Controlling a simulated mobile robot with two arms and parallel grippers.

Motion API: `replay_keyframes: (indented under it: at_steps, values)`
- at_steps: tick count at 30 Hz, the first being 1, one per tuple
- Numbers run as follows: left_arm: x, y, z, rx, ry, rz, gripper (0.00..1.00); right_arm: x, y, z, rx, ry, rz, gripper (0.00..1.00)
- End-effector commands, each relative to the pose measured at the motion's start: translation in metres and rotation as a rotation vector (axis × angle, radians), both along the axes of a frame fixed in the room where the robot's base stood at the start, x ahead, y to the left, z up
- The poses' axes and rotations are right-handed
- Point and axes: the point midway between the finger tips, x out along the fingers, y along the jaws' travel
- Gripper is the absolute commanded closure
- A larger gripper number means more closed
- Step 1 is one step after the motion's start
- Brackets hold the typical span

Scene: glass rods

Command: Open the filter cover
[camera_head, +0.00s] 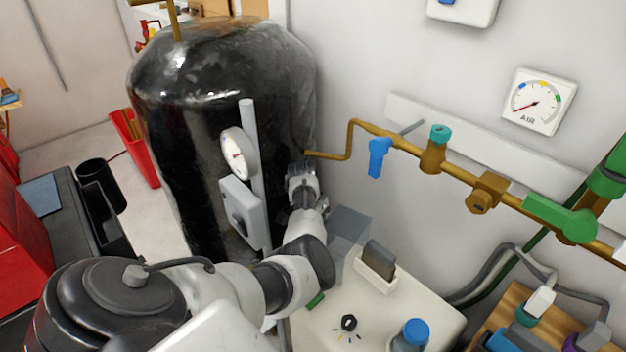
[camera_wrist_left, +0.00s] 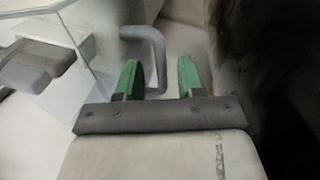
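A clear box-like filter cover (camera_head: 349,230) stands at the back of the white cabinet top, beside the black tank. In the left wrist view its clear panel (camera_wrist_left: 82,22) is at the upper left. A bent grey handle (camera_wrist_left: 158,45) shows beside the panel. My left gripper (camera_wrist_left: 158,75) has green fingers standing apart, one on each side of the handle, with gaps; I cannot tell if it touches. In the head view my arm hides most of this gripper, and only a green piece (camera_head: 315,300) shows. My right gripper is not in view.
The black tank (camera_head: 180,130) with a gauge (camera_head: 238,155) stands close to my left arm. A dark block in a white holder (camera_head: 375,280), a black knob (camera_head: 348,322) and a blue-capped bottle (camera_head: 412,338) are on the cabinet top. A brass pipe (camera_head: 400,142) runs along the wall.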

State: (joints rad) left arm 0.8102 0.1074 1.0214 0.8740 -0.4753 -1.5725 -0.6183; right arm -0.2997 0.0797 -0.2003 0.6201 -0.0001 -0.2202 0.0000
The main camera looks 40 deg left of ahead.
Motion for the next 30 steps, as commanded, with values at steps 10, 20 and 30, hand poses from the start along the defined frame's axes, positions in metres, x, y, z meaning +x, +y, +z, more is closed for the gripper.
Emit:
replay_keyframes:
  at_steps: [10,20,30]
  values:
    - [0.0,0.004,0.019,0.002,-0.001,0.001,0.62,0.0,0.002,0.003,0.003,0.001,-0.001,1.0]
    - [-0.002,0.012,0.067,0.001,-0.002,0.0,0.62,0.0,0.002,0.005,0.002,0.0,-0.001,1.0]
    - [-0.002,0.013,0.074,0.0,0.0,-0.001,0.62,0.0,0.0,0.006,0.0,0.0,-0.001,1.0]
